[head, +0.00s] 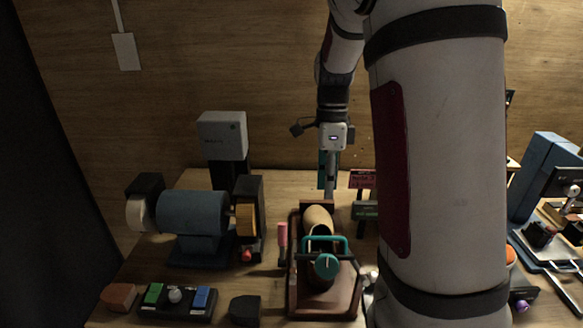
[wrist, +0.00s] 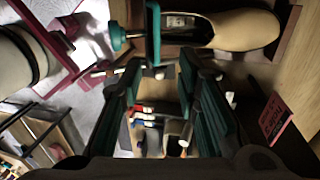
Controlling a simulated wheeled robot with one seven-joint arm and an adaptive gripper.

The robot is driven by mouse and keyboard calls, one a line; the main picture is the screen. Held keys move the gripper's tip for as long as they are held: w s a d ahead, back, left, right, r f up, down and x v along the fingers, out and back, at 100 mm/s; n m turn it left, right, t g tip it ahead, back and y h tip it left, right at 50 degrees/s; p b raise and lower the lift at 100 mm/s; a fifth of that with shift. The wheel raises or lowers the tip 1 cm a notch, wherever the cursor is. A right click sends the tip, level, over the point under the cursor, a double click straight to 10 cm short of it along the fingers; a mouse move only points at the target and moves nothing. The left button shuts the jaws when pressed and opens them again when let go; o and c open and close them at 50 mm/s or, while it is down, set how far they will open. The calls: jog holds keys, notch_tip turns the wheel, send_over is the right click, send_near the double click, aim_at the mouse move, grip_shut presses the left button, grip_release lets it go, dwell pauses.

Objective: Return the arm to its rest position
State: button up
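My gripper (head: 328,172) hangs downward at the back of the workbench, behind the wooden stand (head: 296,290). In the wrist view my gripper (wrist: 160,80) shows two teal-padded fingers spread well apart, with nothing held between them. A tan shoe form (head: 318,221) sits on the stand with a teal clamp (head: 326,264) in front of it. The shoe form also shows at the top of the wrist view (wrist: 235,30). My upper arm hides much of the right-centre of the bench in the head view.
A blue bench grinder (head: 193,213) stands left of the stand. A button panel (head: 178,302) lies at the front left. A red sign (head: 362,179) is close to the right of my gripper. A wooden wall is behind.

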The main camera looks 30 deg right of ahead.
jog(key=s+a+r+n+t, duration=0.3)
jog(key=s+a+n, duration=0.4)
jog(key=n, duration=0.5)
jog(key=s+a+r+n+t+h, duration=0.1)
jog(key=s+a+r+n+t, duration=0.3)
jog(key=a+n, duration=0.7)
jog(key=s+r+n, duration=0.1)
jog(key=s+r, duration=0.1)
jog(key=s, duration=0.2)
jog(key=shift+s+n, duration=0.25)
jog(key=shift+n, duration=0.15)
jog(key=shift+o, duration=0.4)
jog(key=shift+r, duration=0.15)
